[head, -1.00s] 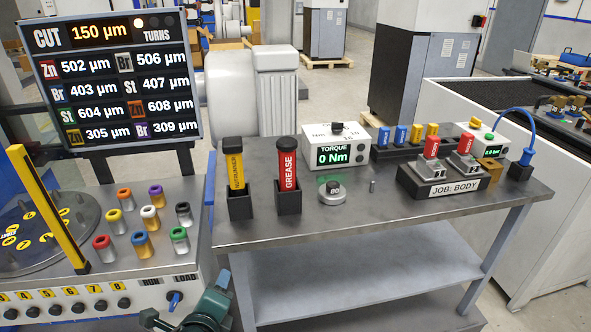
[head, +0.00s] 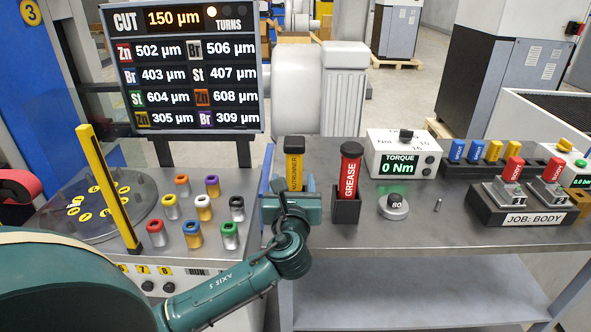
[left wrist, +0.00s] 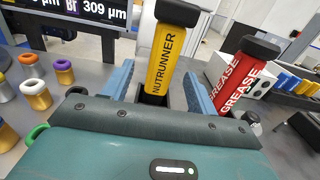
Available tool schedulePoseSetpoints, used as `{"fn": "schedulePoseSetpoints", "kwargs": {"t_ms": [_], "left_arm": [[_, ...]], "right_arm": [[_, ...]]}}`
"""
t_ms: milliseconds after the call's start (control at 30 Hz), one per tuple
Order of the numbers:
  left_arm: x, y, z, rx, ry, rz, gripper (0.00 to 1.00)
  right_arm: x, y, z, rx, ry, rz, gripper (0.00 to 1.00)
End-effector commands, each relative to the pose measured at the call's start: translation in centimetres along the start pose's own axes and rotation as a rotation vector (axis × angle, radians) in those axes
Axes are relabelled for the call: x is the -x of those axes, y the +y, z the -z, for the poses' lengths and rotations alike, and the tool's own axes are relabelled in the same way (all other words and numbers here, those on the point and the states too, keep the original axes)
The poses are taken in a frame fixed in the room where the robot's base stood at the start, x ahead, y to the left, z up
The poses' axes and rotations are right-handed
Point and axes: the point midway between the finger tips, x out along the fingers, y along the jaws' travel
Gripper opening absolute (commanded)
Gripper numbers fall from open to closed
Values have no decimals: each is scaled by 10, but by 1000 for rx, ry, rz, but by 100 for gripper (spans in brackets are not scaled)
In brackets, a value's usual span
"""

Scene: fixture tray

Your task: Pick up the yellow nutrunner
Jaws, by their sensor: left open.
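The yellow nutrunner (head: 294,168) stands upright in its dark holder on the metal table in the head view, its lower part hidden behind my left gripper. In the left wrist view the nutrunner (left wrist: 171,58) has a black cap and stands between the two blue fingers. My left gripper (head: 292,200) is open in front of the nutrunner; it also shows in the left wrist view (left wrist: 160,88). My right gripper is not in view.
A red grease tube (head: 349,176) stands in a black holder close to the right. A torque box (head: 401,155) and a round dial (head: 393,207) are farther right. Several coloured sockets (head: 204,206) and a yellow post (head: 110,190) are left.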

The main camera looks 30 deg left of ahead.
Motion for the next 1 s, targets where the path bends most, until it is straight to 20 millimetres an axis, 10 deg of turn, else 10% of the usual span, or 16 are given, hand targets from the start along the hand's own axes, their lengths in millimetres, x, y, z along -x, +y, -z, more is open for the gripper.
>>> {"fn": "schedulePoseSetpoints", "kwargs": {"t_ms": [700,1000], "left_arm": [[-54,-2,5,1,2,1,58],[-54,-2,5,0,2,1,34]], "right_arm": [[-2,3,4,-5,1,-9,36],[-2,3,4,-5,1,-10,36]]}}
